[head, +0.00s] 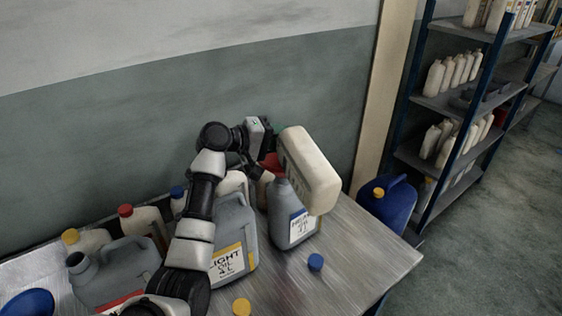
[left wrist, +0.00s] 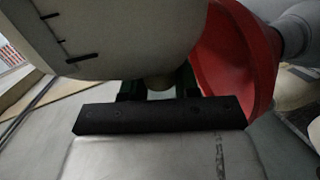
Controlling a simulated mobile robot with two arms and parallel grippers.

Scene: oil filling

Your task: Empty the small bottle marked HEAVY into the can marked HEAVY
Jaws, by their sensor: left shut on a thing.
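A cream-white bottle (head: 312,172) is held tilted in the air, its base towards the lower right. My left gripper (head: 272,148) is shut on it; its neck end is mostly hidden. In the left wrist view the bottle (left wrist: 120,35) fills the upper left above my gripper (left wrist: 158,90). A grey can with a blue-banded label (head: 293,218), apparently HEAVY, stands upright on the table below the bottle. A red funnel (head: 272,162) shows partly behind it, and large at the right of the left wrist view (left wrist: 235,60). I cannot see whether oil is flowing. My right gripper is out of view.
The grey LIGHT can (head: 234,235) stands beside my arm. Another grey can (head: 112,270) and small white bottles stand further left. A blue cap (head: 316,262) and yellow cap (head: 242,307) lie on the table (head: 365,240), whose right end is clear.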

